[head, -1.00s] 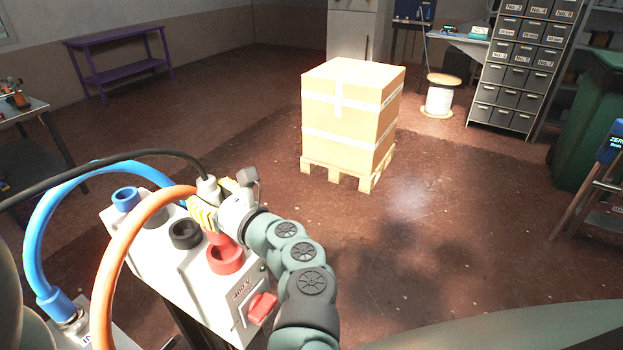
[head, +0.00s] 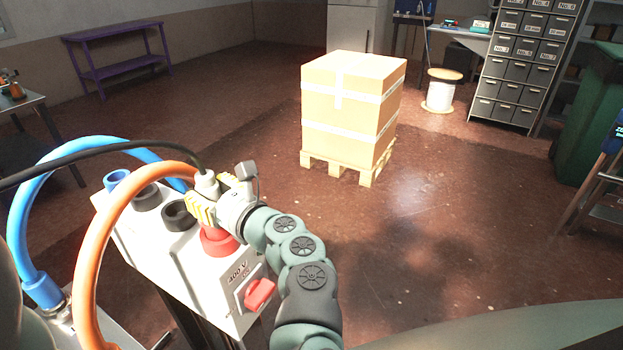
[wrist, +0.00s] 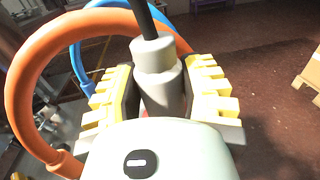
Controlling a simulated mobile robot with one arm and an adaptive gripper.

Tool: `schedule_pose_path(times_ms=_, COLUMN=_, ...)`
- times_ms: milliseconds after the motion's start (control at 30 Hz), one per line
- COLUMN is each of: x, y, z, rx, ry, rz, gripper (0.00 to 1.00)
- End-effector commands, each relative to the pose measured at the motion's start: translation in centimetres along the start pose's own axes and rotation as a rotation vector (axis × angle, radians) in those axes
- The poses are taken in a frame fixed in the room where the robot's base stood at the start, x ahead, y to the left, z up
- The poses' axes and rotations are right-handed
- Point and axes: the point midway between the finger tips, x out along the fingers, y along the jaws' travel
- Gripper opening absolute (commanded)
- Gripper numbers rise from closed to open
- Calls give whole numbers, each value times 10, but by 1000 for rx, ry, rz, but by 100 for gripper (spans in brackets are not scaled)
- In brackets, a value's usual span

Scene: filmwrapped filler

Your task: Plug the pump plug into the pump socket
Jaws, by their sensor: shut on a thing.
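My gripper (head: 207,207), with yellow ribbed fingers, is shut on a light grey plug (head: 206,184) with a black cable leaving its top. In the wrist view the plug (wrist: 158,78) stands roughly upright between the fingers (wrist: 160,100). A white box marked 400 V (head: 150,245) carries a row of round sockets: a blue one (head: 117,179), two dark ones (head: 147,197) (head: 179,215) and a red one (head: 218,244). The plug is over the red socket end. The gripper hides its lower end, so I cannot tell whether it touches a socket. No pump label is readable.
A thick orange cable (head: 96,240) and a blue cable (head: 25,215) arch beside the box at left. A red switch (head: 259,292) sits on the box's front. A wrapped carton (head: 350,95) stands on a pallet beyond.

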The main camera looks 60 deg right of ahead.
Motion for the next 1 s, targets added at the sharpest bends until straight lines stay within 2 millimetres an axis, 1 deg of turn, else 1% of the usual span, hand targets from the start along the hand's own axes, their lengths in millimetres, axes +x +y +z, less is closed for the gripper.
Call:
schedule_pose_path(times_ms=33, x=0, y=0, z=-5, rx=0, ry=-2, rz=1, gripper=0)
schedule_pose_path(times_ms=400, x=0, y=0, z=-19, rx=0, ry=-1, rz=0, gripper=0)
schedule_pose_path(times_ms=1000, x=0, y=0, z=-22, rx=0, ry=-2, rz=-1, gripper=0)
